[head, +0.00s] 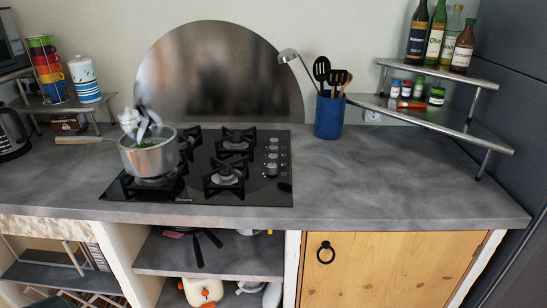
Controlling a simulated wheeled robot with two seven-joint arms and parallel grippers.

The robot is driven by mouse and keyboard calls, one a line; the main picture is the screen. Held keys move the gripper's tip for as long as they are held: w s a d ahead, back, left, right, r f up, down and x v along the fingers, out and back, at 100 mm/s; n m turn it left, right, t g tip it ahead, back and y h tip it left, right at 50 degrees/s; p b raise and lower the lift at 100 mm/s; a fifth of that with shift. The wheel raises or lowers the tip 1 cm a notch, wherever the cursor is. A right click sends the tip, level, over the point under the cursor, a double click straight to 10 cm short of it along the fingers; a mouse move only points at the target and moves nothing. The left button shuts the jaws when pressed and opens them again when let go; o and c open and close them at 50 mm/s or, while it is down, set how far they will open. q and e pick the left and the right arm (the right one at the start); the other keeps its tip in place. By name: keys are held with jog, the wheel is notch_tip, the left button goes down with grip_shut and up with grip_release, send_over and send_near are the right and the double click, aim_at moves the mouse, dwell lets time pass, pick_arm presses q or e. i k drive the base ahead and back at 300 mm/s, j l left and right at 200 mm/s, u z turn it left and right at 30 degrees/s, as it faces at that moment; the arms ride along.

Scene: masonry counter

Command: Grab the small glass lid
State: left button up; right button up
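I cannot make out a small glass lid for certain in the head view. A steel pot (149,158) with green contents stands on the left front burner of the black gas hob (250,190), and no lid is seen on it. White steam-like shapes rise at its back rim. Dark long-handled items (198,246) lie on the open shelf under the counter, and the shelf's back is hidden by the counter edge. Neither of my grippers shows in the view.
A blue utensil pot (329,117) stands right of the hob. A corner rack (435,115) holds bottles and small jars. Stacked cups (47,68) and a striped canister (83,80) stand at the left. The grey counter (400,180) is clear at the right, above a wooden door (390,270).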

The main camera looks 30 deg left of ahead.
aim_at(155, 138)
jog(key=u, duration=1.85)
